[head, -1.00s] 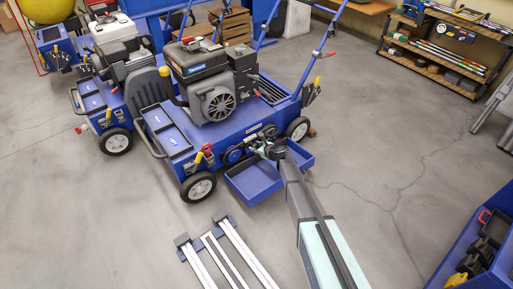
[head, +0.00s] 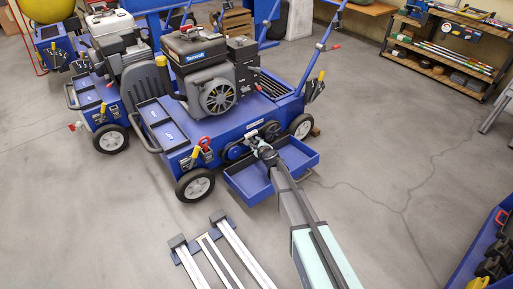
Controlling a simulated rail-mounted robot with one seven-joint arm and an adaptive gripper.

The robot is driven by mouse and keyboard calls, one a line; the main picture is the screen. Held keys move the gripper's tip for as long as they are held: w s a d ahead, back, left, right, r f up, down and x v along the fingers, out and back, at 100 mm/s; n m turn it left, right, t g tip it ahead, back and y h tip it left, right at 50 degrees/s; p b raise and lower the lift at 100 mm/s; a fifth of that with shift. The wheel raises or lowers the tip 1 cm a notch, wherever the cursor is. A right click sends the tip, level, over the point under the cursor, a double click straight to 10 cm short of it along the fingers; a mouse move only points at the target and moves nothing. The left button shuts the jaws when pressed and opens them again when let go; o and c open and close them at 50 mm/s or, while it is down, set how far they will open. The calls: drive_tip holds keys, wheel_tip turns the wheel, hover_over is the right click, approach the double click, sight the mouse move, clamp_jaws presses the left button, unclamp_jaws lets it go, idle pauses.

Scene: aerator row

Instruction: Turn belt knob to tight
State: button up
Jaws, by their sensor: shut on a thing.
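The blue aerator (head: 236,122) with the black engine stands in the middle of the head view. My gripper (head: 259,146) is at this belt drive, just right of the large pulley, and is shut on the belt knob. The knob is hidden behind my fingers, so I cannot see which way it points.
A blue open tray (head: 247,187) sits right under my gripper and forearm. Rails (head: 228,254) lie on the floor in front. A second aerator (head: 110,135) stands close at the left.

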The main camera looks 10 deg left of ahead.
drive_tip(key=shift+w, duration=0.1)
drive_tip(key=o, duration=1.2)
drive_tip(key=shift+c, duration=0.2)
drive_tip(key=v, duration=1.2)
